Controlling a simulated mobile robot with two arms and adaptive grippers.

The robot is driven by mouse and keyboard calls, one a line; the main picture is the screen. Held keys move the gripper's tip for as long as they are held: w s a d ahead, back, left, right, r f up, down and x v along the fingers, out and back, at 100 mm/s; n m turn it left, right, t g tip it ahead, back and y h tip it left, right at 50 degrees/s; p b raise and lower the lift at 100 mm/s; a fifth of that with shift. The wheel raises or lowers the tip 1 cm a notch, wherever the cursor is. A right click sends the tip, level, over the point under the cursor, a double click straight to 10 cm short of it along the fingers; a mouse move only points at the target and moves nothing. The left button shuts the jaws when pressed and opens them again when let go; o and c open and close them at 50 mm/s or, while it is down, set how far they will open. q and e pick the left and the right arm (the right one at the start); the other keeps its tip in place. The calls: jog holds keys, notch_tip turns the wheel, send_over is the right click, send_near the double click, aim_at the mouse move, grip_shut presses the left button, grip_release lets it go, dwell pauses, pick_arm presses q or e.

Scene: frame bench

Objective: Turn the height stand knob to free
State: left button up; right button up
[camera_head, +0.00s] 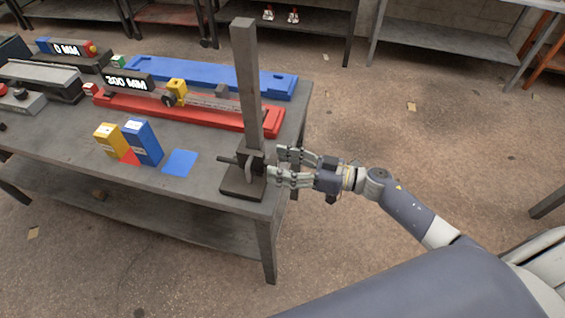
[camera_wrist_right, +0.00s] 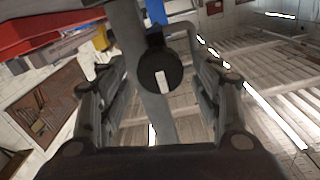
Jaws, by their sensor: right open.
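The height stand (camera_head: 248,90) is a tall dark grey post on a square base at the near right corner of the bench. A dark clamp block (camera_head: 255,162) sits low on the post with a rod pointing left. In the right wrist view the knob (camera_wrist_right: 160,72) is a round black disc with a white mark, in front of the post. The mark runs nearly upright in that view. My right gripper (camera_head: 276,161) is open beside the stand's right side, its fingers on either side of the knob. I cannot tell whether they touch it. My left gripper is out of view.
Left of the stand lie a blue pad (camera_head: 180,162), a blue block (camera_head: 143,141) and a yellow block (camera_head: 110,141). Behind are a red rail (camera_head: 205,117) with a 200 MM sign (camera_head: 127,82) and a blue rail (camera_head: 200,74). Floor right of the bench is open.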

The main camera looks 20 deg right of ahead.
jog(key=shift+c, duration=0.3)
jog(key=c, duration=0.9)
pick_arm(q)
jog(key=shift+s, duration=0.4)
pick_arm(e)
jog(key=shift+c, duration=0.5)
